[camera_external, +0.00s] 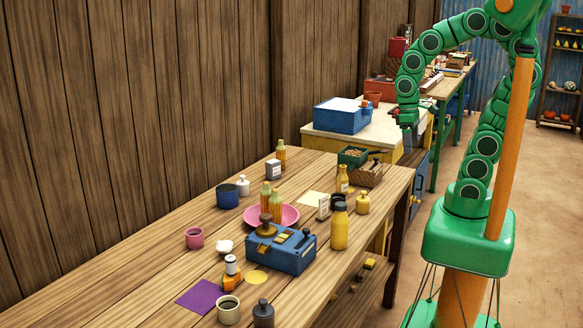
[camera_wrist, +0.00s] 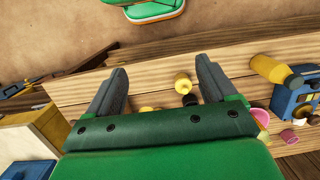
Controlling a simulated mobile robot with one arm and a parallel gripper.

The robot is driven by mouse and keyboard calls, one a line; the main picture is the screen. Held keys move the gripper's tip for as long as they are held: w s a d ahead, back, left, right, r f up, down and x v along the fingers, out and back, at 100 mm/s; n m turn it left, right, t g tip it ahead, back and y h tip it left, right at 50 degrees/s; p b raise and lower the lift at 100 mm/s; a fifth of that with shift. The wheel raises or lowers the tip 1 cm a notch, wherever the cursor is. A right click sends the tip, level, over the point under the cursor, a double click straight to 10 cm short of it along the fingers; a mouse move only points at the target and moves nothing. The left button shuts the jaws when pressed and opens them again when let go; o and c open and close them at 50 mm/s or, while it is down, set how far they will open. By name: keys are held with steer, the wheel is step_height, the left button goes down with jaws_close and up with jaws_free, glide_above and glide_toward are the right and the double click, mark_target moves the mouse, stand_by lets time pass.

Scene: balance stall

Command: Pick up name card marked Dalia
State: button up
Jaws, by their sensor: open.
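A small upright card-like thing, white with dark edges (camera_external: 324,207), stands among the bottles on the wooden table (camera_external: 130,268) in the external view. A second white-faced block (camera_external: 273,169) stands farther back by the wall. Any lettering is too small to read, so I cannot tell which is marked Dalia. My gripper (camera_external: 406,122) hangs in the air beyond the table's far right end. In the wrist view my gripper (camera_wrist: 162,78) has its two dark fingers wide apart with nothing held between them. No card can be made out for certain in that view.
Bottles (camera_external: 340,227) and a yellow jar (camera_external: 362,203) crowd the card. A blue box (camera_external: 281,250), pink plate (camera_external: 290,214) and dark blue mug (camera_external: 227,196) stand nearby. A wooden crate (camera_external: 368,175) is at the far end. The table's near left is bare.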

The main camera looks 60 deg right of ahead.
steer(key=w+a+f+t, duration=0.1)
steer(key=w+a+f, duration=0.1)
steer(key=w, duration=0.4)
steer(key=w+a+f, duration=0.2)
steer(key=w+a, duration=0.1)
steer(key=w, duration=0.4)
steer(key=m, duration=0.2)
glide_above(323, 215)
steer(key=d, duration=0.1)
steer(key=shift+t, duration=0.4)
step_height(323, 215, down, 10)
steer(key=shift+d+f, duration=0.1)
steer(key=shift+d, duration=0.05)
steer(key=shift+w+a+f, duration=0.1)
steer(key=shift+a+f, duration=0.1)
steer(key=shift+f, duration=0.15)
steer(key=shift+a+f, duration=0.1)
steer(key=shift+f, duration=3.6)
steer(key=c, duration=1.1)
steer(key=shift+r, duration=0.15)
